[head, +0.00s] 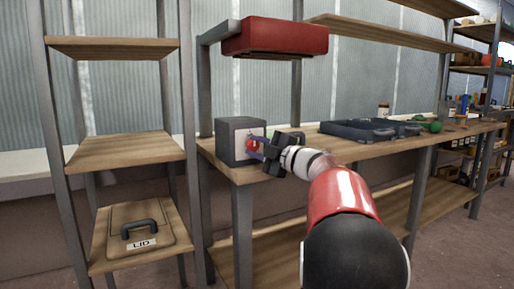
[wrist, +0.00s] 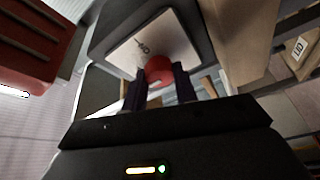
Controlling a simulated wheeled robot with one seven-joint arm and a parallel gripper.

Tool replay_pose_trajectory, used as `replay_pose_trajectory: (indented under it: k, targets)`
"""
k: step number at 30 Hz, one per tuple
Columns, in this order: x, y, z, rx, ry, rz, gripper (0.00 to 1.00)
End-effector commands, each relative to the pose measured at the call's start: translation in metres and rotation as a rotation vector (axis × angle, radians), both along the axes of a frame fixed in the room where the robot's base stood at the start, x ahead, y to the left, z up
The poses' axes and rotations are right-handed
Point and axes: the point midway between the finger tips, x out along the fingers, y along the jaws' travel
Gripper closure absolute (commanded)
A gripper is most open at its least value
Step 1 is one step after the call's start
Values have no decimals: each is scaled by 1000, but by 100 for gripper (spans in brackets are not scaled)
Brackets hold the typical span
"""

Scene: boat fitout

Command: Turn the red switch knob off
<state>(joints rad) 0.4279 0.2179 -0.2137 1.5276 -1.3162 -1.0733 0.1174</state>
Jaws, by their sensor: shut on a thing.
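The red switch knob (head: 252,146) sits on the pale face of a dark grey switch box (head: 230,142) at the left end of the workbench. In the wrist view the red knob (wrist: 159,70) shows in front of the white plate (wrist: 150,42), with partly readable dark lettering on it. My gripper (head: 262,149) reaches the box from the right, with its fingers at the knob. In the wrist view my gripper (wrist: 160,90) has one finger on each side of the knob and is shut on it. The knob's exact turned position cannot be told.
A red box-like unit (head: 275,38) hangs above the switch box. A dark blue tray (head: 370,130) and a green round thing (head: 434,127) stand farther right on the wooden workbench (head: 345,154). A shelf rack on the left holds a board marked LID (head: 165,232).

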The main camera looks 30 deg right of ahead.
Motion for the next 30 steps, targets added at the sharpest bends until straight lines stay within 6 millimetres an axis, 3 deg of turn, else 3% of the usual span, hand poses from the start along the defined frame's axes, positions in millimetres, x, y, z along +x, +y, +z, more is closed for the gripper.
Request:
replay_pose_trajectory:
  k: [2,3,8,19,30]
  targets:
    - [0,1,-2,-2,3,2,94]
    - [0,1,-2,-1,2,2,70]
    - [0,1,-1,-1,1,2,50]
    - [-7,-3,0,0,0,-1,50]
    - [-60,-25,-7,1,1,-1,50]
